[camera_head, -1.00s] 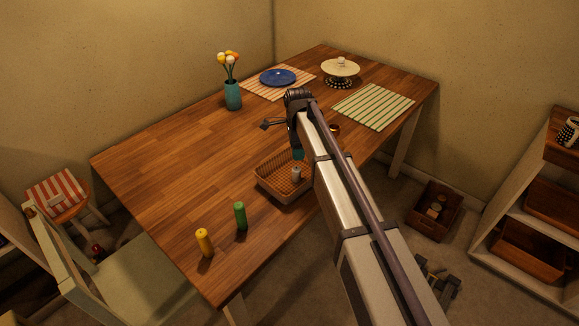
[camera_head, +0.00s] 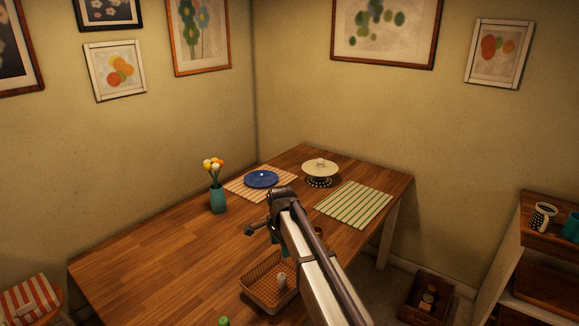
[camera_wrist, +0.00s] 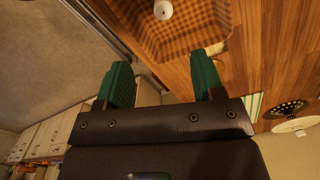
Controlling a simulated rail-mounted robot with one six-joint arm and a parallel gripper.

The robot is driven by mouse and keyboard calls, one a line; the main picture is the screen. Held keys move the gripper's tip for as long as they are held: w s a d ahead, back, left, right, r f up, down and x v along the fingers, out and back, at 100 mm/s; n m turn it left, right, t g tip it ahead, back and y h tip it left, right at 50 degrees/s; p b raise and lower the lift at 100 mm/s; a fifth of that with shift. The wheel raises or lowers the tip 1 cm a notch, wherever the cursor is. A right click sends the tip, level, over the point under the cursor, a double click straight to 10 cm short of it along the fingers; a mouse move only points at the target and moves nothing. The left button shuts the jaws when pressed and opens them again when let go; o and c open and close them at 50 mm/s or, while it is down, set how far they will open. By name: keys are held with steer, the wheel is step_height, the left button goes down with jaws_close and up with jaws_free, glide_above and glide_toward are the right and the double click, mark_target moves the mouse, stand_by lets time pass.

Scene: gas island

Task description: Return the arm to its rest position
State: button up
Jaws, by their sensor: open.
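My arm (camera_head: 312,270) reaches up from the bottom right over the wooden table (camera_head: 150,265) in the head view. My gripper shows in the wrist view (camera_wrist: 162,82), with two green fingertips spread apart and nothing between them. In the head view the fingers are mostly hidden behind the arm. A wicker basket (camera_head: 256,293) stands on the table below the gripper, and it also shows in the wrist view (camera_wrist: 140,35). A small whitish cylinder (camera_wrist: 163,9) stands in the basket, apart from the fingers.
A teal vase (camera_head: 217,200) with flowers, a blue plate (camera_head: 261,179), a cake stand (camera_head: 320,170) and a green striped mat (camera_head: 353,204) are on the table's far half. A shelf (camera_head: 540,225) stands at right. The table's left part is clear.

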steer(key=s+d+n, duration=0.5)
steer(key=s+d, duration=0.5)
steer(key=s, duration=0.3)
steer(key=s+d+n, duration=0.6)
steer(key=s+d, duration=0.5)
steer(key=s, duration=0.3)
steer(key=shift+n, duration=0.3)
